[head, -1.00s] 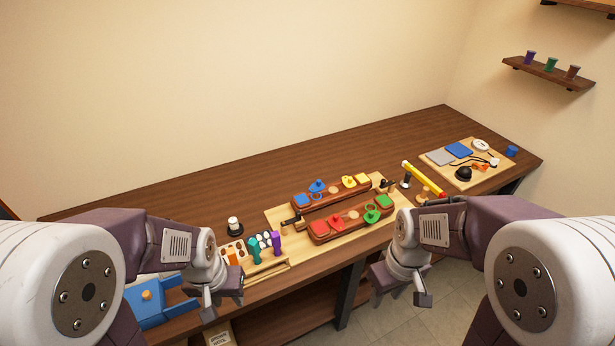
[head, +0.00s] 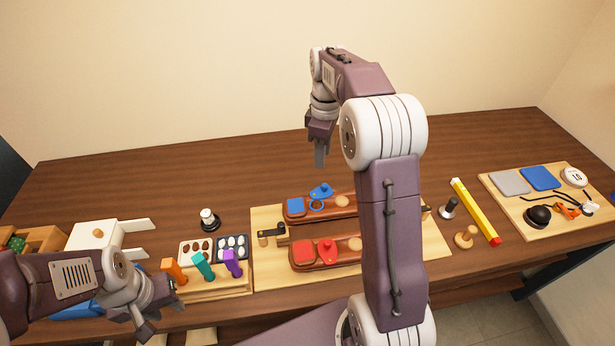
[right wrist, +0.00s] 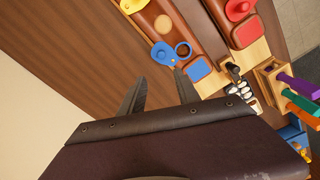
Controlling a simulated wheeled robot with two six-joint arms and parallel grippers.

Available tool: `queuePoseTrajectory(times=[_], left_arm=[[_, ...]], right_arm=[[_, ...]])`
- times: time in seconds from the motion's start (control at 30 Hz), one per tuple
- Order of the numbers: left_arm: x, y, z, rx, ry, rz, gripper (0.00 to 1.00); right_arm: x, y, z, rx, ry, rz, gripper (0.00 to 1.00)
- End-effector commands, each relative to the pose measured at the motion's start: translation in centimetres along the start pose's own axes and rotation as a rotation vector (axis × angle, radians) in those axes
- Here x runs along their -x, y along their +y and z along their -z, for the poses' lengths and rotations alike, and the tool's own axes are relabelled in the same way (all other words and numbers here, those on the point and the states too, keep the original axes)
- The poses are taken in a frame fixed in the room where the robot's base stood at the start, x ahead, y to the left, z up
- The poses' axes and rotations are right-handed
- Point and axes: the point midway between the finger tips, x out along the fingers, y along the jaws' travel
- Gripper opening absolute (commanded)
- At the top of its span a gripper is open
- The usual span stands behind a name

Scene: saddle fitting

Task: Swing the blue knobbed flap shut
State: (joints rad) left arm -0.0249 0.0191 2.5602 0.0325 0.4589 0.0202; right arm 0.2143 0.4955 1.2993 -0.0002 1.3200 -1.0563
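My right gripper (head: 320,160) points down behind the rear bar, above and apart from the flap. Its two fingers are spread and empty in the right wrist view (right wrist: 157,85). My left gripper (head: 160,322) is low at the front left, its fingers apart and empty. My right arm hides the right ends of both bars.
The front bar has a red knobbed flap (head: 325,248) and red square (head: 303,252). A rack of colored-handled tools (head: 203,264) and a black-white knob (head: 209,219) stand left. A yellow stick (head: 475,210) lies right. The table behind the bars is clear.

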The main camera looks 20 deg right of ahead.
Motion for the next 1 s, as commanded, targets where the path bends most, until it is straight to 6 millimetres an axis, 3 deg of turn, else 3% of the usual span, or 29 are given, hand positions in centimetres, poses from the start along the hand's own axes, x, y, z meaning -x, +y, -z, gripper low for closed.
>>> queuePoseTrajectory(times=[0.03,0.1,0.37,0.7,1.0], left_arm=[[-0.9,0.0,-0.1,0.0,0.0,0.0,0.36],[-1.1,0.0,-0.1,0.0,0.0,0.0,0.36],[-1.2,0.0,-0.1,0.0,0.0,0.0,0.36],[-2.1,0.0,-0.2,0.0,0.0,0.0,0.36],[-2.2,-0.1,-0.2,0.0,0.0,0.0,0.36]], right_arm=[[-1.5,0.1,-0.5,-0.013,-0.008,0.014,0.39],[-2.2,0.3,-0.9,-0.024,-0.013,0.023,0.39],[-3.1,0.3,-1.2,-0.031,-0.015,0.026,0.39],[-9.7,0.1,-1.3,-0.031,-0.016,0.027,0.39],[-11.3,0.1,-1.3,-0.031,-0.014,0.024,0.39]])
